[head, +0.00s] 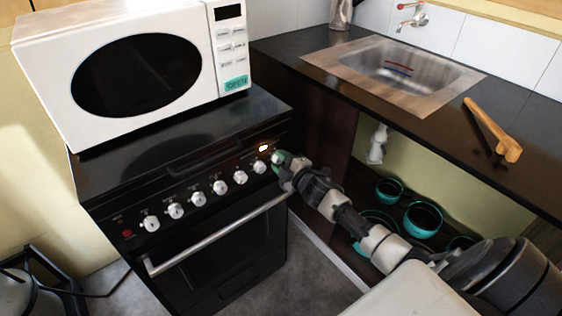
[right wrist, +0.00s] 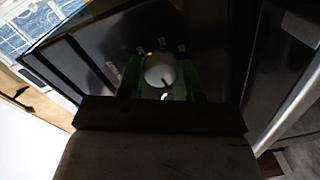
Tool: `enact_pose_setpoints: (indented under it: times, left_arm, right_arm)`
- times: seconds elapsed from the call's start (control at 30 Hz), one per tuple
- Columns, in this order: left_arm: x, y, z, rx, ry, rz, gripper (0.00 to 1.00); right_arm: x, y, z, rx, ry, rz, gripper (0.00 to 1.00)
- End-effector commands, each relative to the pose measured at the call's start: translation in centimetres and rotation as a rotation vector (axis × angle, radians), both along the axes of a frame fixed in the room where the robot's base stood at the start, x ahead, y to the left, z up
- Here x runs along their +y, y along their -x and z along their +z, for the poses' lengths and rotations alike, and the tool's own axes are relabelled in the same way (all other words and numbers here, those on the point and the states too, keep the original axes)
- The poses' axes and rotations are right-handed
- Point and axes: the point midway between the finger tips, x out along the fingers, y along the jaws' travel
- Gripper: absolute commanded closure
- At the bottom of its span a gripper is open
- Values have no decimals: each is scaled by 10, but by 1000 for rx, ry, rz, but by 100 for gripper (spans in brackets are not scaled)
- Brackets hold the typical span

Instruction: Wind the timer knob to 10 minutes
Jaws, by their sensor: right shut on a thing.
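The black stove (head: 160,180) has a row of white knobs along its front panel. In the right wrist view the timer knob (right wrist: 160,70) is a round white knob with a dark pointer line toward the lower part of the picture. The green finger pads lie on both sides of it. My left gripper is not in view.
A white microwave (head: 135,70) stands on top of the stove. The oven handle (head: 215,235) runs below the knobs. The counter with a sink (head: 400,72) and a wooden tool (head: 493,132) is at the right. Teal pots (head: 423,219) sit beneath it.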

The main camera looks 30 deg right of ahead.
Motion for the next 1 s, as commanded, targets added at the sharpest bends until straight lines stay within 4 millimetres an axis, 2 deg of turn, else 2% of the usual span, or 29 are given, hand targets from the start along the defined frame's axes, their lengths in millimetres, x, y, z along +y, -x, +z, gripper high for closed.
enact_pose_setpoints:
  times: [0.37,0.4,0.53,0.57,0.87,1.0]
  left_arm:
    - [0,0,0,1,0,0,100]
    - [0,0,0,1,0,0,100]
    - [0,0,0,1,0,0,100]
    - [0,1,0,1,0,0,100]
    - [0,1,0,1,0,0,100]
    - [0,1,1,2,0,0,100]
  right_arm:
    - [1,1,-1,2,4,0,89]
    - [1,1,-1,2,3,0,62]
    - [0,0,-1,2,3,0,42]
    - [0,0,-1,2,3,0,40]
    - [0,2,0,1,3,1,40]
    - [0,14,-1,3,2,0,40]
